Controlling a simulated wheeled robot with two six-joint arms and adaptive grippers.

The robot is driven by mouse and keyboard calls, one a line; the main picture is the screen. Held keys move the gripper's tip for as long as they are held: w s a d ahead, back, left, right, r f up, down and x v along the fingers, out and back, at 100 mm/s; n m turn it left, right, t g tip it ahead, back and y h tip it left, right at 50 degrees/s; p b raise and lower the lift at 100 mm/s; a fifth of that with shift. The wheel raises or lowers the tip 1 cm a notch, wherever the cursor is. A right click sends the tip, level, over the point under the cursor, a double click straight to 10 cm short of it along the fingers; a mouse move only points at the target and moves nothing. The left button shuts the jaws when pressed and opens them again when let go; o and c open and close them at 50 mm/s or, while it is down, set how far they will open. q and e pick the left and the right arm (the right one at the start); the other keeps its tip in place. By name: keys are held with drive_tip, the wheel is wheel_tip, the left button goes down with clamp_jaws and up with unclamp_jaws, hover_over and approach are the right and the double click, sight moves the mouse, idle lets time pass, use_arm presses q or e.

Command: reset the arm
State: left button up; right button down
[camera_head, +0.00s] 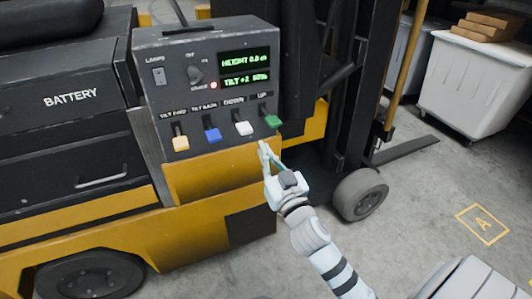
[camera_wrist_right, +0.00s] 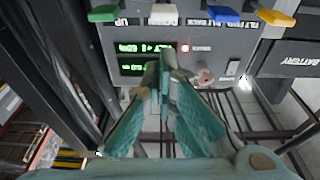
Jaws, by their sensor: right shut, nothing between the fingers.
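My right arm reaches up from the bottom of the head view. Its gripper (camera_head: 264,148) is shut and empty, just below the control panel (camera_head: 205,95) of a yellow and black forklift. The fingertips are below and between the white lever (camera_head: 244,128) and the green lever (camera_head: 273,121). I cannot tell whether they touch anything. In the right wrist view the closed teal fingers (camera_wrist_right: 166,65) point toward the panel, which appears upside down. My left gripper is not in view.
The panel also has a blue lever (camera_head: 212,134), an orange lever (camera_head: 180,142) and a green display (camera_head: 245,68). The mast (camera_head: 345,90) and a front wheel (camera_head: 360,194) stand to the right. A white tote (camera_head: 478,85) is at the back right. Floor at right is open.

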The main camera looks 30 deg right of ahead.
wheel_tip(320, 180, down, 20)
drive_tip(key=d+n+g+p, duration=0.1)
drive_tip(key=d+n+g, duration=0.15)
drive_tip(key=g, duration=0.25)
drive_tip(key=s+f+g+y+p, duration=0.1)
drive_tip(key=s+f+g+p, duration=0.15)
drive_tip(key=s+f, duration=0.4)
drive_tip(key=s+f+g+p, duration=0.1)
drive_tip(key=s+f+g, duration=0.25)
drive_tip(key=f, duration=0.55)
drive_tip(key=s+a+f+g+p, duration=0.1)
drive_tip(key=s+f+g+p, duration=0.1)
drive_tip(key=s, duration=0.9)
drive_tip(key=s+a+f+g+y+p, duration=0.1)
drive_tip(key=s+f, duration=0.4)
drive_tip(key=s, duration=0.6)
drive_tip(key=s+a+f+g+p, duration=0.3)
drive_tip(key=s+f+g, duration=0.1)
drive_tip(key=s, duration=0.7)
drive_tip(key=shift+s+g, duration=0.25)
drive_tip(key=shift+g, duration=0.15)
